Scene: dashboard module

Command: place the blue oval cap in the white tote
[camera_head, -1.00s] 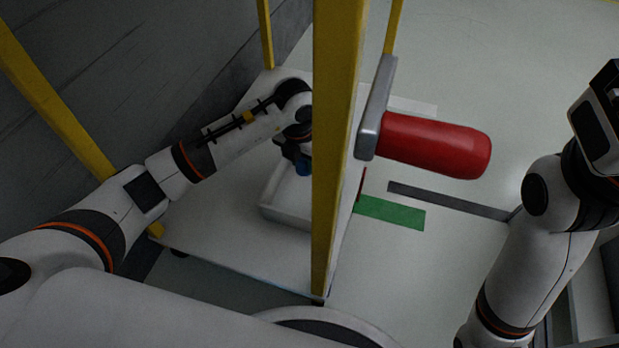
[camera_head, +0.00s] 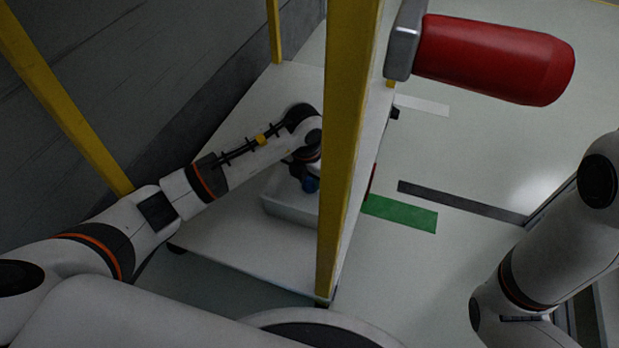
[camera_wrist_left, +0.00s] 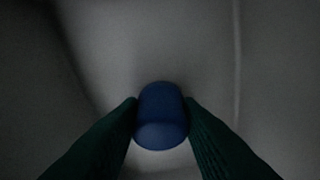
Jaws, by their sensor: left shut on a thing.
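The blue oval cap (camera_wrist_left: 162,116) is held between the two dark green fingers of my left gripper (camera_wrist_left: 162,118) in the left wrist view. In the head view the cap (camera_head: 311,184) shows as a small blue spot under my left wrist. The white tote (camera_head: 288,207) stands on the white cart, partly hidden by my left arm and the yellow post. My left gripper with the cap is over the tote in the head view; its exact height cannot be told. The right gripper is not in view; only part of my right arm shows at the right.
A yellow post (camera_head: 343,150) stands close to the right of the tote and my left wrist. A red cylinder (camera_head: 495,58) on a grey mount sticks out to the right of it. The white cart top (camera_head: 215,235) is bare in front of the tote.

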